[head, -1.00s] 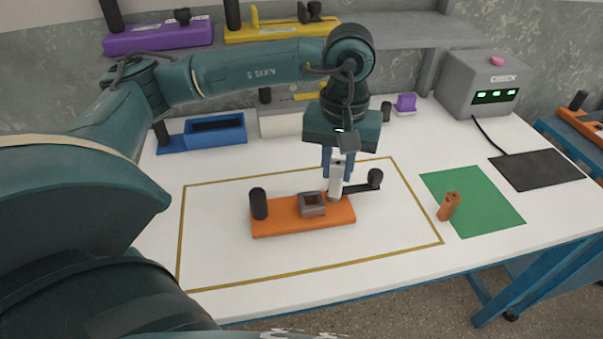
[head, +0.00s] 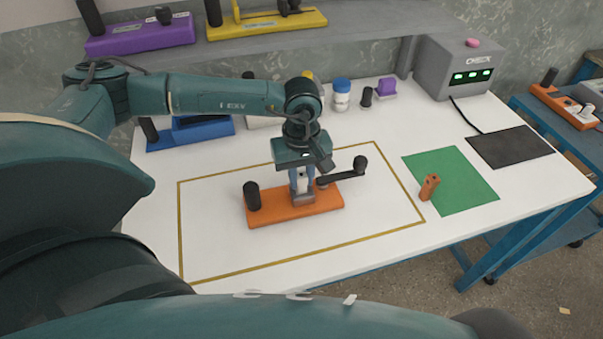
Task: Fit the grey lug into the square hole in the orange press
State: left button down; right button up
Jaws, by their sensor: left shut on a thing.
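The orange press (head: 270,214) lies inside the yellow outline on the white table, with a black knob at its left end and a black crank lever on its right. Its grey square socket (head: 303,198) is near the middle, mostly hidden by my gripper. My left gripper (head: 301,183), with blue fingers pointing down, is directly above the socket. It is shut on the pale grey lug (head: 301,181), held upright. The lug's lower end is at the socket, but I cannot tell whether it is inside the hole. My right gripper is not in view.
An orange-brown piece (head: 429,187) stands on the green mat (head: 455,190), left of a black mat (head: 510,147). A grey box (head: 450,85) with green lights, a blue-capped bottle (head: 341,97) and a blue fixture (head: 215,134) stand behind. The table front is clear.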

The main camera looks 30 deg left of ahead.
aim_at(301, 176)
pick_arm(q)
jog(key=shift+f, duration=0.1)
jog(key=shift+f+b, duration=0.15)
jog(key=shift+b, duration=0.15)
jog(key=c, duration=1.3)
grip_release()
jog(key=shift+o, duration=0.2)
notch_tip(301, 176, up, 13)
jog(key=shift+f+b, duration=0.2)
jog(key=shift+b, duration=0.25)
jog(key=shift+s+f, duration=0.1)
